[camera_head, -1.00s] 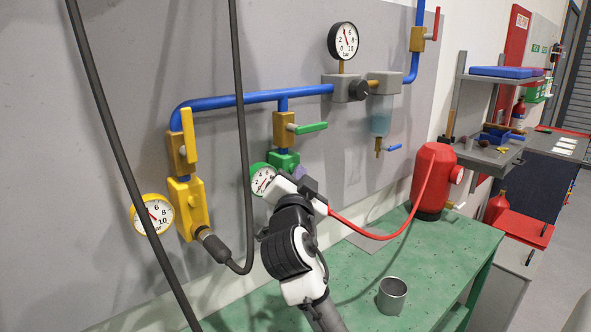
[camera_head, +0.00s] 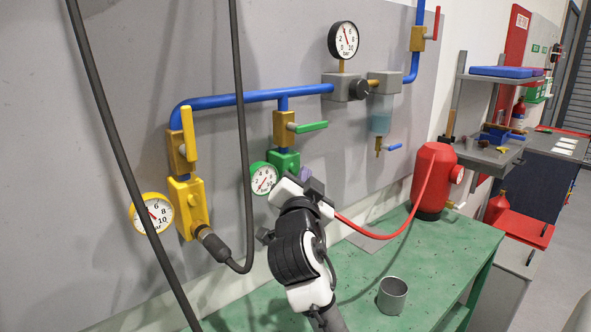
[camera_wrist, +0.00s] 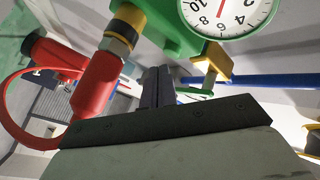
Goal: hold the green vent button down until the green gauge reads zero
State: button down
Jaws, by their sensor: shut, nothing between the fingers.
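The green gauge (camera_head: 264,178) hangs on the left of the green vent block (camera_head: 285,160), below a yellow valve with a green lever. The gauge shows upside down and cut off in the wrist view (camera_wrist: 222,12); its red needle lies along the line toward 6, but its pivot is out of frame. My gripper (camera_head: 304,174) is just right of and below the green block. In the wrist view its dark fingers (camera_wrist: 157,84) are shut and empty, below the block (camera_wrist: 172,22). I cannot make out the green vent button or any contact with it.
A red hose fitting (camera_wrist: 98,85) is close left of my fingers. The red tank (camera_head: 432,180) and a metal cup (camera_head: 392,295) stand on the green bench (camera_head: 440,255). The yellow gauge (camera_head: 153,213) and dark hoses are to the left.

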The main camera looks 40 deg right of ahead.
jog(key=shift+s+d, duration=0.2)
jog(key=shift+s, duration=2.3)
